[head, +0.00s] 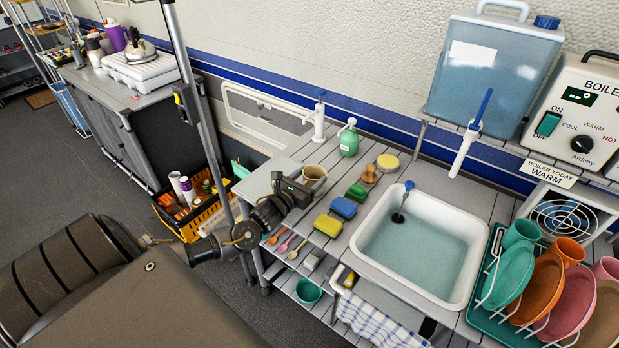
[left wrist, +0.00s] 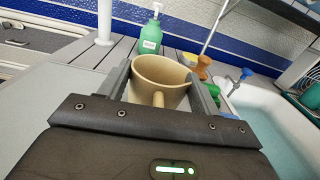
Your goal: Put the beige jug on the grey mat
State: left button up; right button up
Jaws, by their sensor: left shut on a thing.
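The beige jug (head: 315,172) is between the fingers of my left gripper (head: 306,184), which is shut on it. In the left wrist view the jug (left wrist: 160,75) is upright, with its open mouth up and its handle toward the camera. A smooth light grey mat (head: 262,178) lies at the left end of the slatted counter. The mat also fills the left of the left wrist view (left wrist: 55,105). The jug is to the right of the mat in the head view. Whether its base touches the counter is hidden. My right gripper is not in view.
A green soap bottle (head: 349,140) and a white pump tap (head: 319,118) stand behind the jug. Sponges (head: 343,207), brushes and a water-filled sink (head: 420,245) are to the right. A yellow crate (head: 190,225) stands on the floor at left.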

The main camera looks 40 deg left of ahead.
pick_arm(q)
jog(key=shift+f, duration=0.15)
jog(key=o, duration=1)
jog(key=shift+o, duration=0.2)
jog(key=shift+s, duration=0.1)
jog(key=s+b, duration=0.1)
jog(key=s, duration=0.9)
jog(key=shift+s+d+b, duration=0.1)
jog(key=shift+s+b, duration=0.25)
jog(key=shift+b, duration=0.05)
jog(key=shift+s+r, duration=0.2)
jog(key=shift+s, duration=0.35)
